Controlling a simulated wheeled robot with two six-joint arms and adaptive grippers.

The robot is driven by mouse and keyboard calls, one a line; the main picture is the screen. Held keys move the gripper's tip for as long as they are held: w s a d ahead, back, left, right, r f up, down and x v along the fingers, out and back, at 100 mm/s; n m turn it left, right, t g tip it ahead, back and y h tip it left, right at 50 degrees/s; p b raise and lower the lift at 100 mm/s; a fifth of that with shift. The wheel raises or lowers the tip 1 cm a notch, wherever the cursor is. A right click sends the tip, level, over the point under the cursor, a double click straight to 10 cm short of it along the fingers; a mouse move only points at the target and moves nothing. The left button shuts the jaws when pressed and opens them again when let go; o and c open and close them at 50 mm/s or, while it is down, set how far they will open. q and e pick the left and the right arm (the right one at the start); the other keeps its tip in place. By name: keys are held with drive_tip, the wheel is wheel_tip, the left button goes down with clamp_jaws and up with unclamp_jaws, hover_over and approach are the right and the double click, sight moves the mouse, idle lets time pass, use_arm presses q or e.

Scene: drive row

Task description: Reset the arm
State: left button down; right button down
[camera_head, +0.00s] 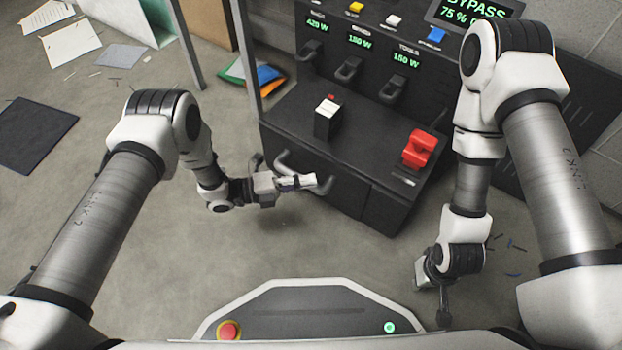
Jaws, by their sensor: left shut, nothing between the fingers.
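My left arm comes in from the left and bends at the elbow. Its gripper (305,182) is shut and empty, in front of the dark console (365,195) and close to the curved grey handle (325,187) on its front. I cannot tell whether it touches the handle. My right arm comes in from the right and bends down. Its gripper (443,312) hangs low over the floor, right of my base, seen from above and partly hidden by the wrist. Whether it is open or shut does not show.
The console carries a red lever block (419,148), a white-topped black switch (327,117), several small hooked handles and a green-lettered display (475,13). A thin grey post (247,75) stands at its left. Papers (70,42) and a dark mat (35,135) lie on the floor.

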use_arm(q)
drive_tip(key=s+a+p, duration=0.1)
drive_tip(key=a+p, duration=0.1)
drive_tip(key=a, duration=0.6)
drive_tip(key=shift+a+p, duration=0.15)
drive_tip(key=shift+p, duration=0.2)
drive_tip(key=shift+f, duration=0.1)
